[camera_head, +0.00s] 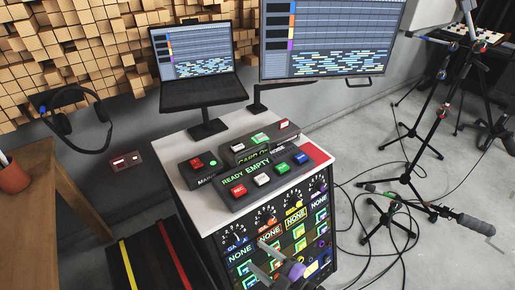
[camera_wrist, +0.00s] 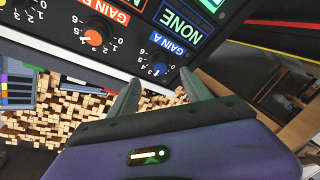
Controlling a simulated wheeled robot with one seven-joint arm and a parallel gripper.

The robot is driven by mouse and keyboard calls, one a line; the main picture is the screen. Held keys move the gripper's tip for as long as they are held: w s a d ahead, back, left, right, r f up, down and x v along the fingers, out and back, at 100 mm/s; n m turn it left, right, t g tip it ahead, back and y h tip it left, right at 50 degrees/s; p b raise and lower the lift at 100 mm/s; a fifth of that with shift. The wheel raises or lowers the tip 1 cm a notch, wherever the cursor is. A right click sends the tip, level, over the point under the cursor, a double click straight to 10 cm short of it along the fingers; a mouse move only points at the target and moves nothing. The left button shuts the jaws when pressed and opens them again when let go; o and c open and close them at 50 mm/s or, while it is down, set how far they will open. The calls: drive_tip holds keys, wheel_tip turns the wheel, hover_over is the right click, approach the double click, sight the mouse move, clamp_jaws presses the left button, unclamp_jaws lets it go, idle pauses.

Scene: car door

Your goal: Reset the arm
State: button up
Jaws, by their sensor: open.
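My gripper (camera_head: 264,258) is at the bottom middle of the head view, in front of the lower part of the rack panel (camera_head: 318,205) with its knobs and lit labels. In the wrist view my gripper (camera_wrist: 160,84) shows its two grey fingers spread apart with nothing between them. The panel (camera_wrist: 120,45) appears upside down there, with an orange knob (camera_wrist: 97,32) and a blue knob (camera_wrist: 160,67) beyond the fingers. I cannot tell the exact gap between the fingertips and the panel. The rest of the arm is mostly out of view.
Button boxes (camera_head: 266,177) stand on the white cabinet top (camera_head: 180,150), below a laptop (camera_head: 197,65) and a monitor (camera_head: 330,40). A wooden table (camera_head: 60,190) is at left. Microphone stands (camera_head: 405,180) and cables occupy the right floor.

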drive_tip(key=w+d+r+m+t+h, duration=0.2)
drive_tip(key=w+d+r+t, duration=0.15)
drive_tip(key=r, duration=0.35)
drive_tip(key=s+d+r+m+t+h, duration=0.3)
drive_tip(key=s+d+r+m, duration=0.1)
drive_tip(key=s+d+r, duration=0.15)
drive_tip(key=s+d+r+m+g+h, duration=0.1)
drive_tip(key=s+d+r+m+h, duration=0.1)
drive_tip(key=s, duration=0.9)
drive_tip(key=s+d+r+m+g+h+p, duration=0.1)
drive_tip(key=s+d+r+m+h, duration=0.2)
drive_tip(key=s+r+m, duration=0.3)
drive_tip(key=s+d+r+m+g+h+p, duration=0.1)
drive_tip(key=s+d+r+m, duration=0.3)
drive_tip(key=s, duration=1.1)
drive_tip(key=shift+s+d+h, duration=0.35)
drive_tip(key=shift+h, duration=0.45)
drive_tip(key=shift+r, duration=0.1)
